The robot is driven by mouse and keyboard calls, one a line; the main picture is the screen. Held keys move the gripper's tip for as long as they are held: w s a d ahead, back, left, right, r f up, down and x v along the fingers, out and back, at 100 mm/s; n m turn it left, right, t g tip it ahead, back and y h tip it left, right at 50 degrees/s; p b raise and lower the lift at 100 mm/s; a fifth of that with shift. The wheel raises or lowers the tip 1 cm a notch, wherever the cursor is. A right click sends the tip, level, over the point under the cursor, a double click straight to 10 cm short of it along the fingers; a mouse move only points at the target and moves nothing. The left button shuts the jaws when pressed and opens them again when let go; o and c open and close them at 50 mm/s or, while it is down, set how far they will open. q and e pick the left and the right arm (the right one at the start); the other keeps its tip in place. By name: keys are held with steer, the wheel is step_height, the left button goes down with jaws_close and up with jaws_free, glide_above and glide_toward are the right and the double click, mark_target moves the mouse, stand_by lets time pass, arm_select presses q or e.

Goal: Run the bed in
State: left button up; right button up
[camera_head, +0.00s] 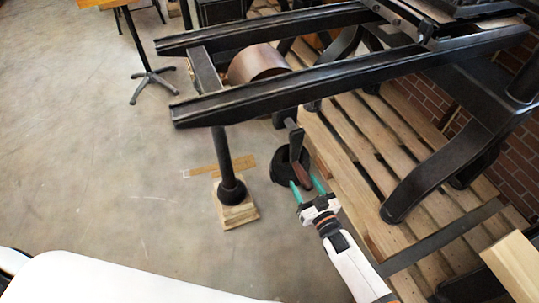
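The hand press is black, with two long rails (285,82) reaching out to the left. A dark, flat assembly that looks like the bed (408,16) sits on the rails at the upper right, cut off by the frame edge. A crank handle with a brown wooden grip (301,174) hangs below the near rail. My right gripper (308,187) has its two teal fingers apart at the lower end of this grip, one on each side. I cannot tell whether they touch it. My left gripper is out of view.
A brown drum (257,64) sits between the rails. A black post (228,160) stands on a wooden block (236,210) on the concrete floor. The press stands on a slatted wooden pallet (352,190). Open floor (95,165) lies to the left.

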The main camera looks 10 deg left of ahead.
steer(key=o, duration=0.5)
steer(key=shift+d, duration=0.1)
steer(key=shift+p+v, duration=1.15)
steer(key=shift+v, duration=1.15)
steer(key=p+v, duration=0.1)
steer(key=v, duration=0.3)
steer(key=shift+s+d, duration=0.1)
